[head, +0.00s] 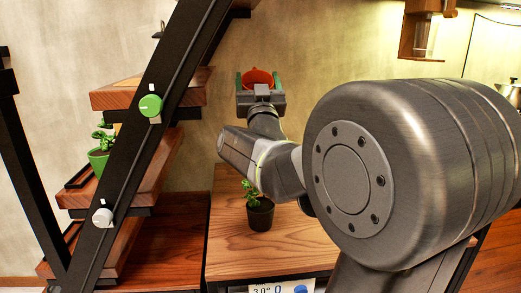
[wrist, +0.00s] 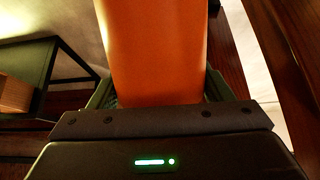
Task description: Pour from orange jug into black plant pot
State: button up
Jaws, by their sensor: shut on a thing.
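The orange jug (head: 258,76) is held up in the head view, above and behind the table. My gripper (head: 260,86) is shut on it, with a green finger on each side. In the wrist view the jug (wrist: 158,50) fills the middle, between the fingers. Its contents cannot be seen. The black plant pot (head: 261,214) stands upright on the wooden table in the head view, with a leafy green plant in it. The pot is below the jug, apart from it, and is not seen in the wrist view.
The wooden table top (head: 228,238) is mostly bare around the pot. A black stair beam (head: 128,140) with a green knob (head: 150,106) and a white knob (head: 103,216) stands at left. Behind it, wooden treads hold a green potted plant (head: 99,160). A display (head: 280,288) shows at the bottom edge.

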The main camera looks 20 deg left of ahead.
jog(key=shift+w+a+r+g+p, duration=0.2)
jog(key=shift+w+r+g+p, duration=0.1)
jog(key=shift+p, duration=0.5)
jog(key=f+p, duration=0.1)
jog(key=w+f+g+h+p, duration=0.1)
jog(key=p, duration=0.1)
jog(key=shift+w+a+g, duration=0.25)
jog(key=shift+a+g, duration=0.05)
jog(key=shift+a, duration=0.1)
jog(key=f+g+p, duration=0.1)
jog(key=p, duration=0.1)
jog(key=w+a+f+h+p, duration=0.1)
jog(key=p, duration=0.2)
jog(key=w+f+g+p, duration=0.1)
jog(key=p, duration=0.1)
jog(key=shift+w+a+g+h+p, duration=0.15)
jog(key=shift+a+g+h+p, duration=0.15)
jog(key=shift+h+p, duration=0.1)
jog(key=shift+w+a+f+g+h+p, duration=0.2)
jog(key=shift+w+f+g+h+p, duration=0.15)
jog(key=shift+f+p, duration=0.55)
jog(key=shift+r, duration=0.2)
